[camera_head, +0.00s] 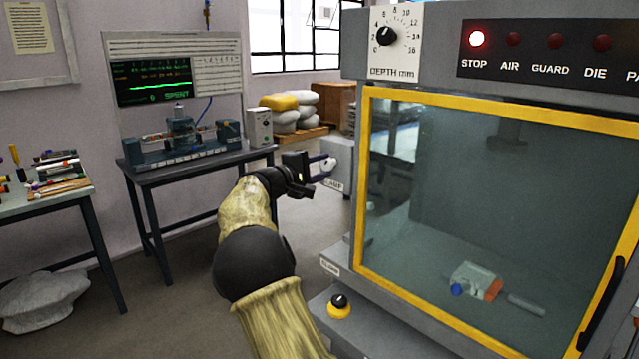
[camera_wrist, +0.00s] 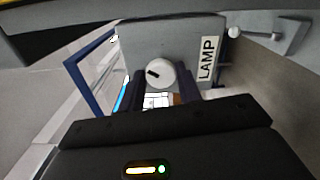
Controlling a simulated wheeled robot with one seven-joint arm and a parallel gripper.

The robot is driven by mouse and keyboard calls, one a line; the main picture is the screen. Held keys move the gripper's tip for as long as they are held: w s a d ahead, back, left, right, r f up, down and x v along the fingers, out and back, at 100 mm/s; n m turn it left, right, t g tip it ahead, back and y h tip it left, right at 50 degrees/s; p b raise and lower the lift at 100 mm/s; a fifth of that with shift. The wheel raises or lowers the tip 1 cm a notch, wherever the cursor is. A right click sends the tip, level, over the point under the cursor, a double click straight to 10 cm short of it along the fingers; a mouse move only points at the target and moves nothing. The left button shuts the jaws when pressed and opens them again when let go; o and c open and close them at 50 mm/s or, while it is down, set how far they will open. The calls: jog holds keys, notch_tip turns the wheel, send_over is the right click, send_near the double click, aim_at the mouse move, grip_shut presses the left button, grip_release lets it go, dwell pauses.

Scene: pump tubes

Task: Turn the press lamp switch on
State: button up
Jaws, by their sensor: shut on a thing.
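The lamp switch is a round white knob (camera_wrist: 161,73) with a dark pointer mark, on a grey box (camera_wrist: 190,42) with a LAMP label (camera_wrist: 207,60). In the head view the box (camera_head: 339,163) stands at the left side of the press, and the pale knob (camera_head: 328,164) shows at its left face. My gripper (camera_head: 318,166) reaches to the knob from the left. In the wrist view the fingers (camera_wrist: 160,88) are on both sides of the knob, shut on it. The pointer mark slants toward the upper left in the wrist view.
The press has a yellow-framed glass door (camera_head: 366,190), a depth dial (camera_head: 386,35) and a lit red STOP lamp (camera_head: 476,39). A yellow-based knob (camera_head: 339,306) sits low in front. A bench (camera_head: 190,158) with a display stands at the left.

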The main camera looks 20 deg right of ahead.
jog(key=shift+d+r+m+b, duration=0.1)
jog(key=shift+m+b, duration=0.9)
jog(key=shift+b, duration=0.1)
jog(key=o, duration=1)
jog(key=shift+d, duration=0.1)
jog(key=shift+c, duration=0.2)
jog(key=shift+a, duration=0.35)
jog(key=b+v, duration=0.1)
jog(key=v, duration=1.6)
